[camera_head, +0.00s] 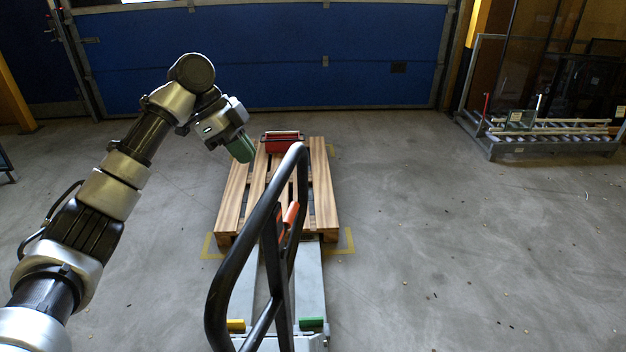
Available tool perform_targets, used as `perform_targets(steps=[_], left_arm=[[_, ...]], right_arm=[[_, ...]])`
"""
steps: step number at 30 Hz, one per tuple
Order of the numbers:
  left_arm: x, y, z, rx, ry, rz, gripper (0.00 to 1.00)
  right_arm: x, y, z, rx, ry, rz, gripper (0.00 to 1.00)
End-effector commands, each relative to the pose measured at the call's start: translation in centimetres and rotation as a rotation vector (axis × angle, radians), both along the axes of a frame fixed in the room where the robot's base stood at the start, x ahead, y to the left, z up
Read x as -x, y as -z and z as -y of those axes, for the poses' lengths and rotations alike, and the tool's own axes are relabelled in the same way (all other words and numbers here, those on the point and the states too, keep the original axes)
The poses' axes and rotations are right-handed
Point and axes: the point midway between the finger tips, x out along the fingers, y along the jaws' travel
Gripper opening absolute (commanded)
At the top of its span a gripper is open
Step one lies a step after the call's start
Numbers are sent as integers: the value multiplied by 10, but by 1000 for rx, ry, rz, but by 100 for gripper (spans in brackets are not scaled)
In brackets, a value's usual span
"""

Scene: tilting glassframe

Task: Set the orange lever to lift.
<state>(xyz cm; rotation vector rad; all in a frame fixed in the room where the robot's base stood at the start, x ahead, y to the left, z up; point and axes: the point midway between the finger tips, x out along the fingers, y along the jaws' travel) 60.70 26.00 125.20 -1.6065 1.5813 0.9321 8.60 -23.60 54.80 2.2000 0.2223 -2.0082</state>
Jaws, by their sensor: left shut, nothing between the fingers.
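The orange lever (291,213) sits inside the black loop handle (228,262) of a pallet truck, in the middle of the head view. The handle stands tilted, and its post runs down to the truck's grey body. My left gripper (243,150) is shut and empty, with green fingers pointing down and right. It is up and to the left of the lever, apart from it and from the handle. The lever's lower end is partly hidden by the handle. My right gripper is not in view.
A wooden pallet (233,195) lies ahead of the truck with a red toolbox (283,144) at its far end. Green (312,323) and yellow (236,324) pieces are on the truck's base. A metal rack (545,140) stands far right.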

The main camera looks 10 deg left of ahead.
Motion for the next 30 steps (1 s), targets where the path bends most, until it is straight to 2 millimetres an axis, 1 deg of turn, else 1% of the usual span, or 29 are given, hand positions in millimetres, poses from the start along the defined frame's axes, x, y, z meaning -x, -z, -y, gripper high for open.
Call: perform_targets(steps=[1, 2, 5, 8, 13, 19, 24, 30], left_arm=[[3, -8, -1, -3, 23, 5, 0], [4, -10, 0, -4, 31, 5, 0], [5, -5, 4, -5, 39, 4, 0], [6, 8, 11, -4, 38, 2, 0], [6, 38, 30, -4, 36, 0, 0], [7, 74, 51, -3, 36, 2, 0], [7, 94, 64, -4, 34, 3, 0], [6, 107, 71, -3, 33, 7, 0]], right_arm=[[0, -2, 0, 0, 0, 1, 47], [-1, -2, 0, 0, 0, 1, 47], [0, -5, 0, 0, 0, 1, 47], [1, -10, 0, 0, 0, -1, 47], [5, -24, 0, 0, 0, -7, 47], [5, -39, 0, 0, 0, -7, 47], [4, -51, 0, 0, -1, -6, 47], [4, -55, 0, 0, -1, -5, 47]])
